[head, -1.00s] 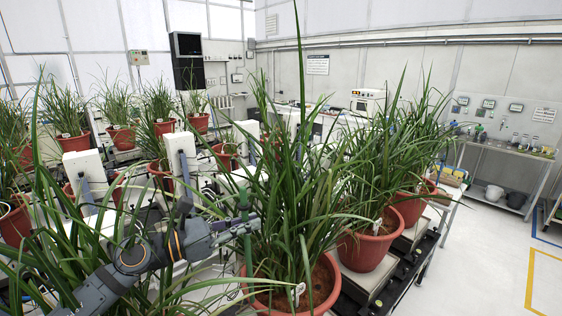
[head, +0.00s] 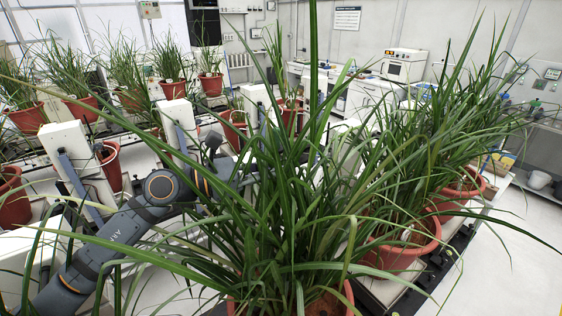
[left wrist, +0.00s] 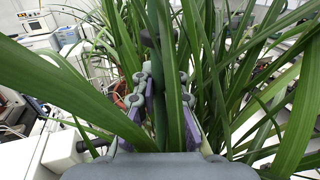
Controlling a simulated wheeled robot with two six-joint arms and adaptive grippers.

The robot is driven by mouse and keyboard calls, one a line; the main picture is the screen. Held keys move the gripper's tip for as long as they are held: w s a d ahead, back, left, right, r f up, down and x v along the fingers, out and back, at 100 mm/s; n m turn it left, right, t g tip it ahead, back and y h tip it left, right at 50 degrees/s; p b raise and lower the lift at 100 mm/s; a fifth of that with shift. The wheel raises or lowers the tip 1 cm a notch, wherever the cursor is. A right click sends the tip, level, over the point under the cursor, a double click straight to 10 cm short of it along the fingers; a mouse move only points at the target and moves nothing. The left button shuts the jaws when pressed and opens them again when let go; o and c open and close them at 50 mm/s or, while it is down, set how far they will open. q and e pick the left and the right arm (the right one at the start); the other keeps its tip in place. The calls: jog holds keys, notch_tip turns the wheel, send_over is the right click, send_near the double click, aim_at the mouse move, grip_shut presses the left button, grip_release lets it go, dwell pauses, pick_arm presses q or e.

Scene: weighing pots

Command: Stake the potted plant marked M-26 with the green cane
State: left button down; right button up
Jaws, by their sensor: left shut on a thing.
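The nearest potted plant (head: 290,215) is a dense clump of long green leaves in a terracotta pot (head: 348,293) at the bottom middle of the head view. I cannot read a marking on it. My left arm reaches in from the left, and its gripper is hidden behind this plant's leaves there. In the left wrist view my left gripper (left wrist: 167,88) has its purple-padded fingers among the leaves, shut on the green cane (left wrist: 158,108), a dark green upright strip between them. Leaves cross in front and hide the cane's lower end. My right gripper is not in view.
More potted plants (head: 400,254) stand in a row to the right on black-edged scales. Another row (head: 82,108) stands at the back left. Leaves crowd the space around the gripper.

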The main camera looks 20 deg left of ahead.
pick_arm(q)
jog(key=f, duration=0.2)
jog(key=b, duration=0.2)
send_over(278, 238)
jog(key=w, duration=0.1)
notch_tip(278, 238, down, 5)
jog(key=shift+w+a+r, duration=0.1)
jog(key=shift+a+r, duration=0.05)
notch_tip(278, 238, down, 9)
jog(key=b, duration=0.6)
jog(key=shift+f+b, duration=0.75)
jog(key=shift+b, duration=0.05)
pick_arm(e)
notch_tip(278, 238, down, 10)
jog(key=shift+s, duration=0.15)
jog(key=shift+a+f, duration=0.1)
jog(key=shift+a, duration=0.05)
pick_arm(q)
jog(key=shift+f+b, duration=2.6)
jog(key=shift+b, duration=0.15)
jog(key=c, duration=1.3)
grip_release()
jog(key=shift+r, duration=0.15)
jog(key=shift+c, duration=0.2)
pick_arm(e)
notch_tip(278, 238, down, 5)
